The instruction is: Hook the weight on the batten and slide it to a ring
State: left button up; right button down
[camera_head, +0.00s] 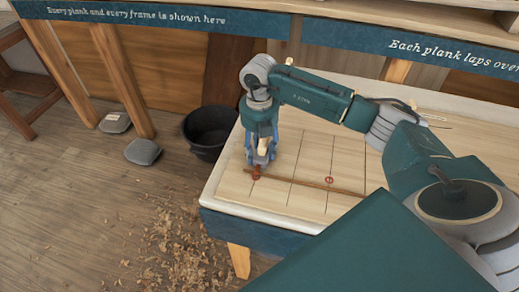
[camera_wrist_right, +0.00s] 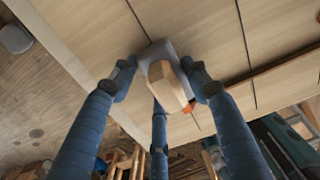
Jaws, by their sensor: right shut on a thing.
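My right gripper (camera_head: 260,156) points down over the near left part of the bench top, its blue fingers shut on the weight. In the right wrist view the weight is a grey block with a pale wooden top (camera_wrist_right: 164,84), held between the fingertips. The thin brown batten (camera_head: 310,185) lies across the board and also shows in the wrist view (camera_wrist_right: 275,66). A red ring (camera_head: 329,180) is on the batten's middle stretch. A red piece (camera_head: 256,173) sits at its left end, just below the fingers. Whether the weight's hook touches the batten is hidden. My left gripper is not in view.
The pale bench top (camera_head: 295,150) has dark cross lines and is mostly clear around the batten. A black tub (camera_head: 207,130) stands on the floor left of the bench. Grey pads (camera_head: 143,151) lie by the wooden posts. Shavings (camera_head: 185,235) litter the floor.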

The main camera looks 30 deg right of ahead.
jog(key=shift+r, duration=0.1)
dwell(0.5)
jog(key=shift+s+a, duration=0.35)
jog(key=shift+a, duration=0.05)
jog(key=shift+f, duration=0.2)
dwell(0.8)
jog(key=c, duration=0.9)
grip_release()
jog(key=shift+o, duration=0.4)
jog(key=shift+s, duration=0.1)
